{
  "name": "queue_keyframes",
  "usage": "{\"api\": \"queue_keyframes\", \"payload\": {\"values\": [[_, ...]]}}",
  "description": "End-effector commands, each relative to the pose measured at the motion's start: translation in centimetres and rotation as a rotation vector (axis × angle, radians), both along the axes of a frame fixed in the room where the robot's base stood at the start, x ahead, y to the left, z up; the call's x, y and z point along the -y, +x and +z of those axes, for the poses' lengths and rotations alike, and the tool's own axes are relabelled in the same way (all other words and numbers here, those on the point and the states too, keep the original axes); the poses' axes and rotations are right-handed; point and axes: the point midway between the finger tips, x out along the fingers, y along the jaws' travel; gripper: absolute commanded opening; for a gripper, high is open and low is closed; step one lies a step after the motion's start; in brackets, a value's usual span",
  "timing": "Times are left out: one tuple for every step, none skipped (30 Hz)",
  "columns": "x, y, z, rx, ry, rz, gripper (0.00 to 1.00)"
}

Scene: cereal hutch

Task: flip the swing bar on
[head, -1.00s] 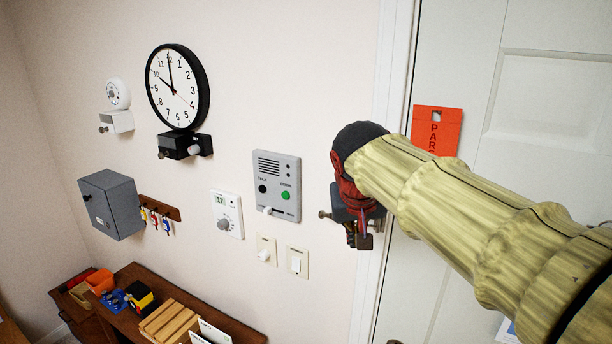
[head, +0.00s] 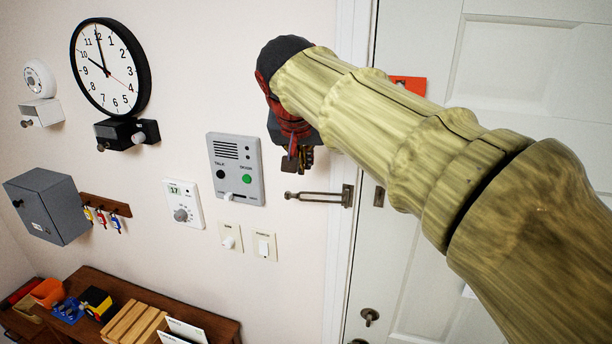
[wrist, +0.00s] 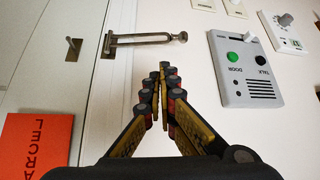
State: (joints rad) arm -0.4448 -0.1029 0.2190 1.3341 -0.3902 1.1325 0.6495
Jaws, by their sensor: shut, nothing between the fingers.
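The swing bar (head: 318,196) is a long metal loop on a hinge plate on the white door frame. It points left over the wall, away from the door, with a knob at its free end. It also shows at the top of the wrist view (wrist: 146,39). A small metal catch (head: 379,196) sits on the door across the gap; it shows in the wrist view too (wrist: 73,49). My gripper (head: 299,160) is above the bar in the head view, apart from it in the picture. Its fingers (wrist: 163,70) are together and empty.
A grey intercom (head: 236,169) is left of my gripper. A thermostat (head: 183,203) and light switches (head: 264,246) are on the wall below. A red-orange tag (wrist: 37,140) hangs on the door. A clock (head: 110,67) and a grey box (head: 47,205) are further left.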

Motion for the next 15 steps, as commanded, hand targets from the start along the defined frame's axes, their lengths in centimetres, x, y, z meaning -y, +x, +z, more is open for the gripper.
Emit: {"api": "queue_keyframes", "payload": {"values": [[0.0,0.2,-0.3,-0.002,0.000,-0.001,0.00],[0.1,0.3,-0.5,-0.002,0.000,-0.001,0.00],[0.1,0.6,-0.9,-0.003,-0.002,0.000,0.00],[0.2,0.8,-1.2,-0.004,-0.002,-0.001,0.00],[0.2,1.1,-1.5,-0.004,-0.002,-0.001,0.00],[0.3,1.5,-2.1,-0.004,-0.002,-0.001,0.00],[0.3,1.8,-2.5,-0.005,-0.002,-0.001,0.00],[0.3,2.2,-2.9,-0.004,-0.002,-0.001,0.00],[0.4,2.6,-3.4,-0.004,-0.002,-0.001,0.00],[0.5,2.9,-3.8,-0.004,-0.002,-0.001,0.00],[0.5,3.3,-4.2,-0.003,-0.001,-0.001,0.00],[0.6,3.7,-4.8,-0.004,-0.002,-0.002,0.00],[0.6,4.0,-5.2,-0.004,-0.002,-0.001,0.00],[0.6,4.3,-5.6,-0.004,-0.002,0.000,0.00],[0.7,4.6,-6.0,-0.004,-0.002,0.000,0.00]]}}
